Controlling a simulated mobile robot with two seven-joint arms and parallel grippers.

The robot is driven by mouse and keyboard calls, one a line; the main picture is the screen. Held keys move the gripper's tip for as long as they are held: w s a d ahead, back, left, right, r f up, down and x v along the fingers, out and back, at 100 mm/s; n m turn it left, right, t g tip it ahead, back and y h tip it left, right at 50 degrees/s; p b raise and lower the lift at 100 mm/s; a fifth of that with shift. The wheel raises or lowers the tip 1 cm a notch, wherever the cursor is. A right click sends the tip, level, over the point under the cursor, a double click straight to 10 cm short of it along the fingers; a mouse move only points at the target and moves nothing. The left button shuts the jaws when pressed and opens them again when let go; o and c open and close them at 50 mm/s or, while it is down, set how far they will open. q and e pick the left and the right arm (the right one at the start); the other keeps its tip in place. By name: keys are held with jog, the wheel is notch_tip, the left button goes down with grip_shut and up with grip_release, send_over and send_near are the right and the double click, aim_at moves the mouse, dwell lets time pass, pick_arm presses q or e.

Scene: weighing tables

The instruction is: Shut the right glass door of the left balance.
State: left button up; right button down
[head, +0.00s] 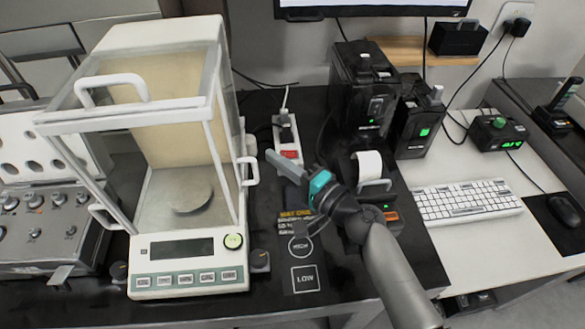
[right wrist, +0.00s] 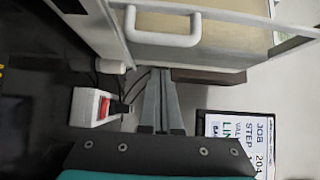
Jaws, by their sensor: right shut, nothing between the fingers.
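The left balance (head: 187,248) stands at the left of the black table, with a tall white-framed glass case around its round pan (head: 190,190). The right glass door's white handle (head: 248,170) sticks out from the case's right side; a white handle also shows at the top of the right wrist view (right wrist: 163,40). I cannot tell how far the door stands open. My right gripper (head: 269,155) is shut and empty, just right of the handle and apart from it. Its fingers (right wrist: 160,98) point toward the back beside the case. My left gripper is not in view.
A white power strip with a red switch (head: 290,150) lies behind my right gripper. A black printer with a paper roll (head: 370,165) stands right of it. A mat marked LOW (head: 304,279) lies in front. Black devices (head: 363,95) stand at the back.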

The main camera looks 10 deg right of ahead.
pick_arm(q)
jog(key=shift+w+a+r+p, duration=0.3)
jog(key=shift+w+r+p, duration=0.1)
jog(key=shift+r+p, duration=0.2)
pick_arm(e)
jog(key=shift+s+a, duration=0.95)
jog(key=shift+a, duration=0.3)
jog(key=shift+s, duration=0.1)
